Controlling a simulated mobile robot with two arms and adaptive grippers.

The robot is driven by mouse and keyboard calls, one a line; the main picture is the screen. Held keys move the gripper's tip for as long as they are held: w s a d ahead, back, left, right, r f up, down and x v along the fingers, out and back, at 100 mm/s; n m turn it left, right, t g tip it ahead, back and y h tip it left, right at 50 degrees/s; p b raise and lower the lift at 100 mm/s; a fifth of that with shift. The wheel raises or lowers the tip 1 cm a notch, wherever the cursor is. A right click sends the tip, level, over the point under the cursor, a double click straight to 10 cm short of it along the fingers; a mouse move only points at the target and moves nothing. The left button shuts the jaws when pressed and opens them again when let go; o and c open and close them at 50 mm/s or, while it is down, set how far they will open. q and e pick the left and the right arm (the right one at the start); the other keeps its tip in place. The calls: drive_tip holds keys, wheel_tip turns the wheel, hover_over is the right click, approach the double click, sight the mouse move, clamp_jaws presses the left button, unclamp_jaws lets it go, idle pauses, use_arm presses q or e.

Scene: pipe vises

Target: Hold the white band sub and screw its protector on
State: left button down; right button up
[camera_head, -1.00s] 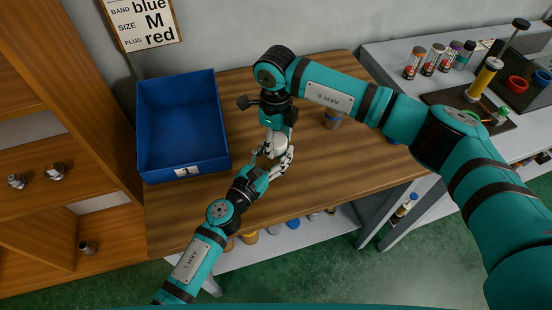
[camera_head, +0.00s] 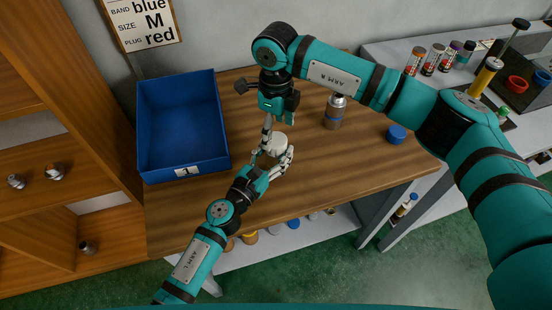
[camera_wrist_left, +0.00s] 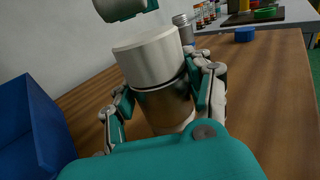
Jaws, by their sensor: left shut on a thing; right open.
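My left gripper (camera_head: 272,166) is shut on the metal sub (camera_wrist_left: 165,103) above the wooden table, and the sub stands roughly upright, slightly tilted in the left wrist view. A wide white cap-like piece (camera_wrist_left: 149,56), which looks like the protector, sits on top of the sub. It also shows in the head view (camera_head: 277,146). A pale part shows at the sub's lower end; the fingers partly hide the body. I cannot tell how tightly the cap is seated. My right gripper (camera_head: 277,127) is open, just above and beside the cap; part of it shows at the top of the left wrist view.
A blue bin (camera_head: 147,160) labelled 1 stands to the left on the table. A wooden shelf (camera_head: 95,115) borders the left. The front-right tabletop is clear.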

sight(276, 139)
drive_tip(key=shift+c, duration=0.3)
wheel_tip(276, 139, up, 4)
drive_tip(key=shift+f, duration=0.25)
drive_tip(key=shift+f, duration=0.1)
drive_tip(key=shift+f, duration=3.9)
drive_tip(key=shift+c, duration=0.4)
drive_tip(key=c, duration=1.2)
drive_tip(key=o, duration=1.3)
drive_tip(key=shift+o, duration=0.2)
drive_tip(key=shift+r, duration=0.1)
